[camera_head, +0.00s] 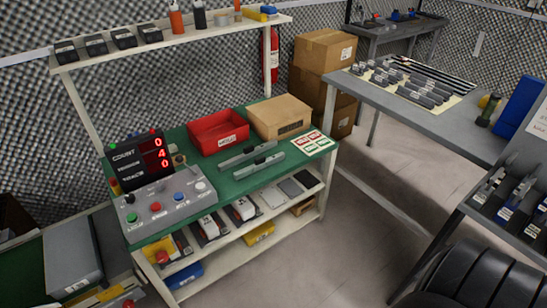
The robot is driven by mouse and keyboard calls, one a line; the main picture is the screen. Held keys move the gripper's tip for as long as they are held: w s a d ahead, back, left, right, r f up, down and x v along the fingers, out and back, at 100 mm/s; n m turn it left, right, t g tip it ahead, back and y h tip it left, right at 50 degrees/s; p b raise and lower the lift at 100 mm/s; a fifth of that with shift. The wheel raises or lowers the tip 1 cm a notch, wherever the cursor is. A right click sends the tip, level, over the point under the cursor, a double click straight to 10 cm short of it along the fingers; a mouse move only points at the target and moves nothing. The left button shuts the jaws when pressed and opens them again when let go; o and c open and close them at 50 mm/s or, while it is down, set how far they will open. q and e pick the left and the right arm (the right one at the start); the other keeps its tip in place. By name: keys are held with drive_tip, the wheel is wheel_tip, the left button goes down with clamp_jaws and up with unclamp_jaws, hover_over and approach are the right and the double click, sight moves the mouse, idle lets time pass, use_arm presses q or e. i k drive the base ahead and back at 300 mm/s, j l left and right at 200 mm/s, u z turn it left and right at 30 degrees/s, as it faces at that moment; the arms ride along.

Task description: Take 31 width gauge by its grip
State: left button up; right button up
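No label reading 31 can be made out, so I cannot tell which tool is the 31 width gauge. Several dark tools with small white labels (506,214) stand in a rack at the right edge. Several grey gauge-like pieces (423,93) lie in rows on a beige mat (447,104) on the grey table. Two long grey tools (259,160) lie on the green bench top. Neither of my grippers is in view.
The green bench (240,180) carries a control box (165,207), a red bin (217,132) and a cardboard box (280,117). Stacked cartons (322,55) stand behind. A ribbed black shape (468,278) fills the lower right. Floor (345,245) is clear between bench and rack.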

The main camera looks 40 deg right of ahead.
sight(251, 152)
drive_tip(key=i+l+u, duration=0.2)
drive_tip(key=l, duration=0.3)
drive_tip(key=i+l+u, duration=0.2)
drive_tip(key=l, duration=0.3)
drive_tip(key=l+u, duration=0.2)
drive_tip(key=l, duration=0.3)
drive_tip(key=i+l+u, duration=0.15)
drive_tip(key=l, duration=0.4)
